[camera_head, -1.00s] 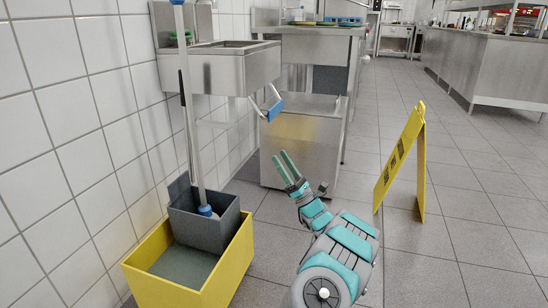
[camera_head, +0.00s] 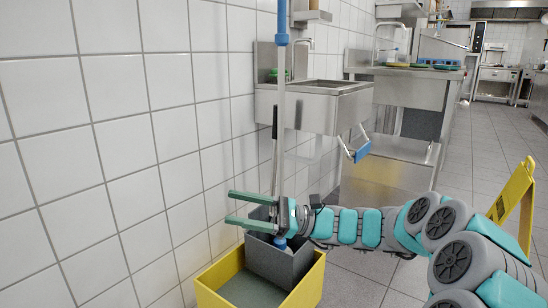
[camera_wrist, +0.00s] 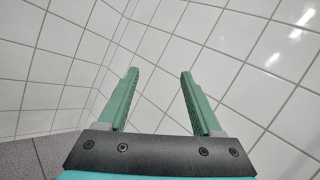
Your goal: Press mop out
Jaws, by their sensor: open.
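The mop (camera_head: 280,120) stands upright, with a grey pole, a blue grip at the top and a blue collar low down. Its lower end is inside the grey wringer (camera_head: 283,262), which sits on the yellow bucket (camera_head: 312,288) by the tiled wall. A thin dark wringer lever (camera_head: 274,150) rises beside the pole. My gripper (camera_head: 230,208) is open just above the wringer, its green fingers pointing left and hiding part of the pole and lever. In the wrist view the gap between the fingers (camera_wrist: 160,82) holds only wall tiles.
The white tiled wall (camera_head: 120,150) is close on the left, ahead of my fingertips. A steel sink (camera_head: 325,105) with a blue-handled bracket (camera_head: 361,152) is behind the bucket. A yellow floor sign (camera_head: 512,200) stands at right, partly behind my arm.

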